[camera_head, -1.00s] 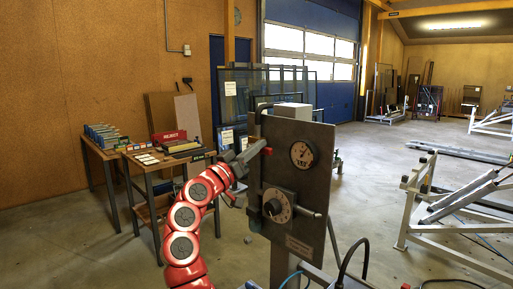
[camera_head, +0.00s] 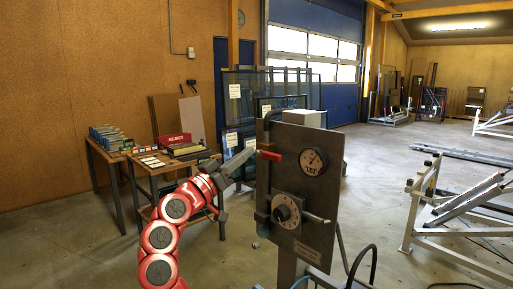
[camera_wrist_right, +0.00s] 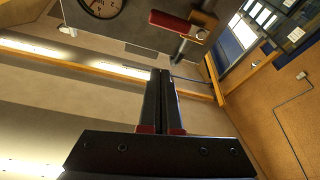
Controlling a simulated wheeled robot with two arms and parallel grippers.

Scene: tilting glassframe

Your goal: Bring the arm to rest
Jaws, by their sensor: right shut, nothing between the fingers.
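My red right arm (camera_head: 173,208) rises from the bottom of the head view. Its right gripper (camera_head: 249,154) is shut and empty. It is to the left of the grey upright panel (camera_head: 325,190), close to the red handle (camera_head: 270,155). In the wrist view the two dark fingers (camera_wrist_right: 161,100) lie together with nothing between them. The red handle also shows there (camera_wrist_right: 180,22), beyond the fingertips and apart from them. My left gripper is not in view.
The panel carries a gauge (camera_head: 313,161) and a dial (camera_head: 286,211) with a lever. Left behind the arm stands a table (camera_head: 148,176) with a red box (camera_head: 172,139). A white metal frame (camera_head: 425,215) stands at the right. Open floor lies between it and the panel.

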